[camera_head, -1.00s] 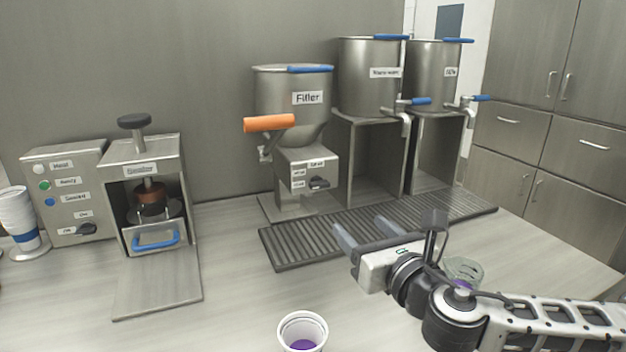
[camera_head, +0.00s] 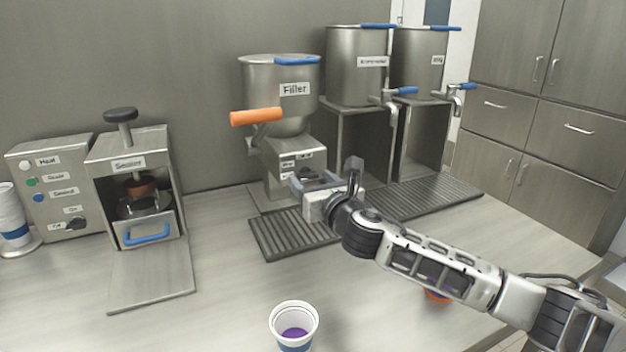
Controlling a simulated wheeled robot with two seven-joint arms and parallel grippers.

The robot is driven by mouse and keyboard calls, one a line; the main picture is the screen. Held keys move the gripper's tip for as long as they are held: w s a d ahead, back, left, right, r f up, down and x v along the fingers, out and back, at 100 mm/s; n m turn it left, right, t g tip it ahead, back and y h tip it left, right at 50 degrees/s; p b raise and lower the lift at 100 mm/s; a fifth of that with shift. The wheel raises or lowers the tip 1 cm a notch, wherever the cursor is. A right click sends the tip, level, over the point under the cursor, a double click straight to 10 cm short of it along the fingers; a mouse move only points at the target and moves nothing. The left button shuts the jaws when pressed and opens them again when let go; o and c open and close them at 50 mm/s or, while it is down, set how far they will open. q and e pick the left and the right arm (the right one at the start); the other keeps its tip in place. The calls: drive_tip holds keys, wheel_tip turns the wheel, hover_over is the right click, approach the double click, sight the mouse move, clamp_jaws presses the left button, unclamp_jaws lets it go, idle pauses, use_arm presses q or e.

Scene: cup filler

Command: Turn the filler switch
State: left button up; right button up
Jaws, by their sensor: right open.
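The filler (camera_head: 281,95) is a metal hopper on a boxy base, with an orange handle (camera_head: 256,116) at its front left. The filler's labelled switch panel (camera_head: 289,163) is on the front of the base. The dark switch itself (camera_head: 306,173) shows only in part, just behind my right gripper. My right gripper (camera_head: 313,183) is open and empty, with its fingers pointing at the lower front of the filler base. I cannot tell whether the fingers touch the switch. My left gripper is not in view.
A white cup with purple contents (camera_head: 294,325) stands at the front. A ribbed drip tray (camera_head: 275,237) lies under my gripper. A sealer (camera_head: 130,190) and a control box (camera_head: 55,185) stand left. Two dispensers with blue-handled taps (camera_head: 357,75) (camera_head: 420,65) stand right.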

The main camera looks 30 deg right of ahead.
drive_tip(key=shift+w, duration=0.2)
drive_tip(key=shift+c, duration=0.3)
drive_tip(key=c, duration=0.9)
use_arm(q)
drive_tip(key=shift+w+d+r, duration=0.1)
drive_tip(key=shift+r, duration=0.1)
